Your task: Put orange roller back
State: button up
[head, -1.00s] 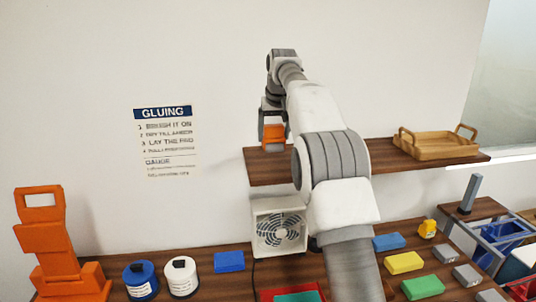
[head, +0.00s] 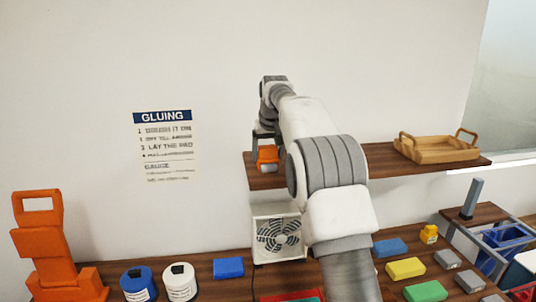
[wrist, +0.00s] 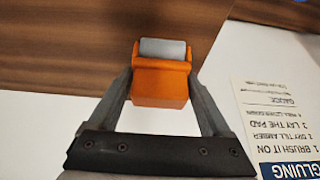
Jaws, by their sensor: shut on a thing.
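The orange roller (wrist: 160,82) has an orange body and a grey cylinder. In the wrist view it sits between the two fingers of my gripper (wrist: 160,92), which is shut on it. In the head view the roller (head: 267,154) shows at the left end of the wooden wall shelf (head: 390,165), with my gripper (head: 266,145) above and around it. I cannot tell whether the roller touches the shelf.
A wooden tray (head: 438,150) stands on the shelf's right part. Below are a fan (head: 278,235), blue and white jars (head: 180,282), an orange stand (head: 45,245) and several coloured blocks (head: 405,268). A gluing notice (head: 168,148) hangs left of the shelf. The shelf's middle is partly hidden by my arm.

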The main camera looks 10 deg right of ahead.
jog(key=shift+s+f, duration=0.15)
jog(key=shift+f, duration=0.45)
jog(key=shift+c, duration=0.9)
jog(key=o, duration=1.5)
jog(key=shift+f, duration=0.15)
jog(key=shift+c, duration=0.2)
jog(key=shift+o, duration=0.6)
jog(key=w+v, duration=0.1)
jog(key=v, duration=1.2)
jog(key=s+r, duration=0.4)
jog(key=s, duration=0.6)
jog(key=s+f, duration=0.2)
jog(key=s, duration=1.1)
jog(key=s+f, duration=0.7)
jog(key=s, duration=0.2)
jog(key=s+f, duration=0.7)
jog(key=s, duration=0.3)
jog(key=shift+s+t+p, duration=0.2)
jog(key=shift+t+p, duration=0.1)
jog(key=shift+p, duration=0.1)
